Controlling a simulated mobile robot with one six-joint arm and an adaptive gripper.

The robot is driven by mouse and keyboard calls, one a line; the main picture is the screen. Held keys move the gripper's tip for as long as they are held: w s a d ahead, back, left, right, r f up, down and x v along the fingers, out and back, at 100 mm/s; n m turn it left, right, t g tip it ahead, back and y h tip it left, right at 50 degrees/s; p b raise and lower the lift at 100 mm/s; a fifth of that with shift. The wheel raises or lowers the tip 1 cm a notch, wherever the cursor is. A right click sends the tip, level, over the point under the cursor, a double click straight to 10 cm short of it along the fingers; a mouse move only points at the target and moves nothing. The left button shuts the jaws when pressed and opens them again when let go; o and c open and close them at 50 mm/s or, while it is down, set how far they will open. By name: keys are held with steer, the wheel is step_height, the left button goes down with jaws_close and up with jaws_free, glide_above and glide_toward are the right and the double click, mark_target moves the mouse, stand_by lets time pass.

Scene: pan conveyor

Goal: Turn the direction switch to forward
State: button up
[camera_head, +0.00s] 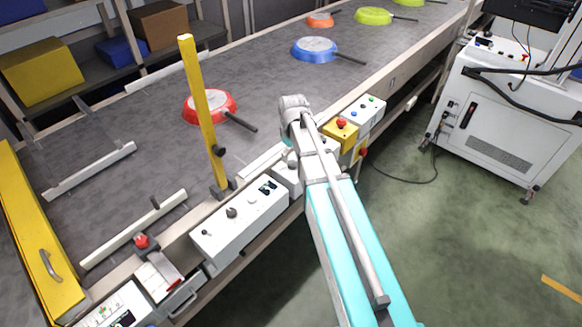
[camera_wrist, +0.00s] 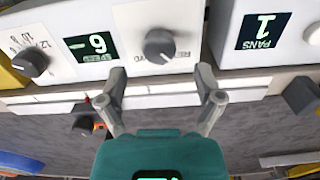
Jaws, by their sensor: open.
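In the wrist view, a dark round knob (camera_wrist: 159,46) sits on a white panel. Small upside-down lettering beside it seems to include "REV", so it looks like the direction switch. Which way it points is hard to tell. My gripper (camera_wrist: 160,82) is open and empty, its two fingers apart on either side of the knob's line, with the knob just beyond the tips. I see no contact. In the head view my arm reaches over the control boxes at the conveyor's edge and hides the gripper's fingers.
The conveyor (camera_head: 270,85) carries a red pan (camera_head: 210,105) and a blue pan (camera_head: 314,49). A yellow post (camera_head: 203,110) stands left of my arm.

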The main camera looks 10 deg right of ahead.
mark_target(292, 163)
steer(key=shift+f+b, duration=1.7)
steer(key=shift+f, duration=0.3)
steer(key=c, duration=1.1)
steer(key=shift+a, duration=0.25)
steer(key=shift+c, duration=0.4)
steer(key=shift+d, duration=0.2)
